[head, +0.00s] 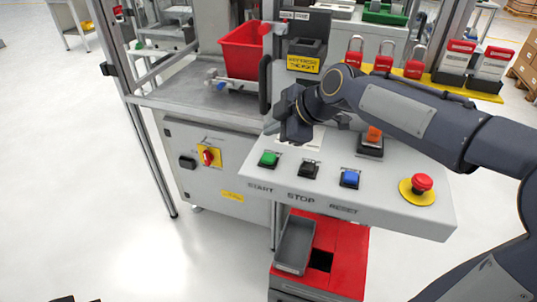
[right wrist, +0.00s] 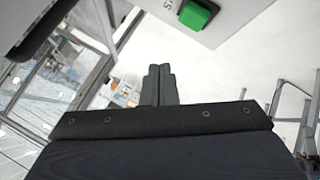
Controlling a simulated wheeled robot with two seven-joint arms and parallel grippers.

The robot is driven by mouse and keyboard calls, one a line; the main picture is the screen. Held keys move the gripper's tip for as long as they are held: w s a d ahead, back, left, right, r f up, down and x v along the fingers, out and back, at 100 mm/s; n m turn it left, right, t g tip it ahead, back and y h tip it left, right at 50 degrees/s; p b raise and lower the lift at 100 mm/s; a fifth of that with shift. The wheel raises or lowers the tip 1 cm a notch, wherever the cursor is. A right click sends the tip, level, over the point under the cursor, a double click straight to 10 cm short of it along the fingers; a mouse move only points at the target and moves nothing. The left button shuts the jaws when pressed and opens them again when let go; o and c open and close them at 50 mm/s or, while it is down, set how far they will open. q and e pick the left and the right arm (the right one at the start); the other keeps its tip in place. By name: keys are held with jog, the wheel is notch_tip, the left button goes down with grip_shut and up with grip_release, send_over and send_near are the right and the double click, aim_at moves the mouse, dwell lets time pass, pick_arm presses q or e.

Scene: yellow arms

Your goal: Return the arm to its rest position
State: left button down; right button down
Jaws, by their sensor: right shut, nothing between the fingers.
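My right arm (head: 398,105) is dark grey and reaches in from the right over the sloping button panel (head: 400,207). My right gripper (head: 290,117) is shut and empty, above the panel's back left corner, near the green START button (head: 269,159). In the right wrist view its two fingers (right wrist: 158,78) are together, and the green button (right wrist: 197,14) shows beyond them at the top. The black STOP button (head: 309,170) and blue RESET button (head: 350,178) sit to the right of START.
A red emergency stop (head: 422,183) on a yellow base is at the panel's right. An orange switch (head: 373,136) and red padlocks (head: 415,62) stand behind. A red bin (head: 242,48) sits on the bench at back left. The floor at left is clear.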

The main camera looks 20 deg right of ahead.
dwell(0.4)
jog(key=s+d+f+m, duration=0.1)
jog(key=s+f+m, duration=0.3)
jog(key=s, duration=0.5)
jog(key=s+d+f+m+g+h, duration=0.1)
jog(key=s+d+f+m, duration=0.1)
jog(key=s+m, duration=0.6)
jog(key=s+d+f+m, duration=0.2)
jog(key=s+f+m, duration=0.3)
jog(key=s, duration=0.5)
jog(key=shift+f+m+g+h, duration=0.3)
jog(key=shift+m+g+h, duration=0.1)
jog(key=shift+m, duration=0.2)
